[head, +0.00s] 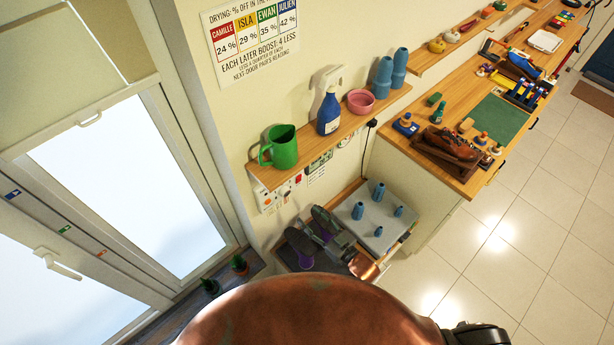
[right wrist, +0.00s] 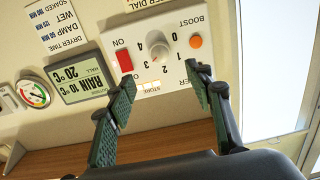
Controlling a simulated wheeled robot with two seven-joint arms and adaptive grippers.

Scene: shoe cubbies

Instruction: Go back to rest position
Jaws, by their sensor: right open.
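My right gripper (head: 308,226) is in the head view, over the left end of the grey rack and below the wooden wall shelf. In the right wrist view its two green-padded fingers (right wrist: 160,78) are spread apart with nothing between them. They point at a white wall panel (right wrist: 175,50) with a red switch (right wrist: 124,61), a dial (right wrist: 160,51) and an orange button (right wrist: 196,41). The fingertips appear apart from these, though the exact gap is unclear. My left gripper does not show.
A workbench (head: 400,144) lies right; tiled floor (head: 500,255) is clear.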

